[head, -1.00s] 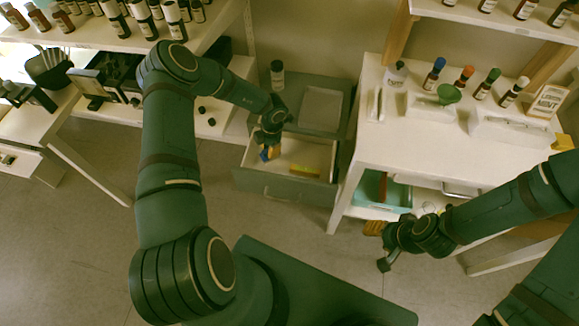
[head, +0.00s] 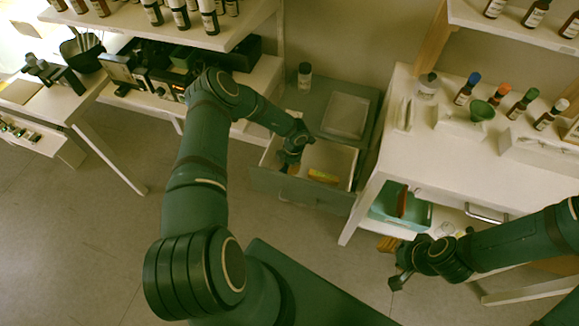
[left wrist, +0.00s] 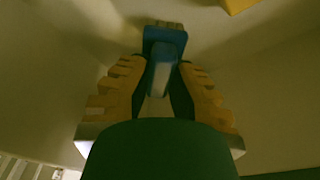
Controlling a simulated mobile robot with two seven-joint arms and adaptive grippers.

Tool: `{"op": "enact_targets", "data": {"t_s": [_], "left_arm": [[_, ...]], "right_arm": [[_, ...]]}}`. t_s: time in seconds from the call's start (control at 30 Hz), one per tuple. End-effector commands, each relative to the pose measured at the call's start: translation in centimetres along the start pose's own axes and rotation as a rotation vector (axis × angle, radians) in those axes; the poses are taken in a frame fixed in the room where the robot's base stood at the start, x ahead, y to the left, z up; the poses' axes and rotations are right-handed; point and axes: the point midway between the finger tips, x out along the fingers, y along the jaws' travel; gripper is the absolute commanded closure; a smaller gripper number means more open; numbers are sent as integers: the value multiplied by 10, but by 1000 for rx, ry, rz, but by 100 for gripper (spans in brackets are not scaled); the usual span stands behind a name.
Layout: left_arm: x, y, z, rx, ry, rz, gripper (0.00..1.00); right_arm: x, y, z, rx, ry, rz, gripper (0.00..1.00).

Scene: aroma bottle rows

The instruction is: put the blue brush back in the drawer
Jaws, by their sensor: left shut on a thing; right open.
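The drawer (head: 300,191) is pulled open below a grey-green cabinet top. My left gripper (head: 291,167) is in the left part of the open drawer, pointing down. In the left wrist view, my left gripper's yellow ribbed fingers (left wrist: 160,92) are closed on both sides of the blue brush (left wrist: 164,42). Pale drawer walls surround them; I cannot tell whether the brush touches the floor. The brush is hidden in the head view. My right gripper (head: 393,262) is open and empty, low in front of the white table.
A yellow-orange object (head: 323,176) lies in the drawer, right of my left gripper. A dark bottle (head: 305,76) and a pale tray (head: 346,114) are on the cabinet top. A teal bin (head: 412,212) sits under the white table (head: 452,160). The floor in front is clear.

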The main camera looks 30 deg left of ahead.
Motion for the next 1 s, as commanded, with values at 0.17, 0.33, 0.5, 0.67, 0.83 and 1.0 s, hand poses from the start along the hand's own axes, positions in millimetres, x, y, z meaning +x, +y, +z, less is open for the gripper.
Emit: {"op": "enact_targets", "data": {"t_s": [0.17,0.33,0.5,0.67,0.83,1.0], "left_arm": [[4,0,1,0,0,-1,100],[3,-1,1,0,0,-1,59],[3,-1,1,0,0,-1,59],[-2,0,0,0,0,-1,59],[-28,0,0,1,-2,1,59],[-64,0,0,1,-2,1,59]], "right_arm": [[3,1,0,0,1,0,53],[2,1,0,0,1,0,53],[2,1,0,0,1,0,53],[-1,0,0,0,0,0,53],[-7,-3,0,0,-3,0,53],[-15,-6,1,1,-7,0,53]]}}
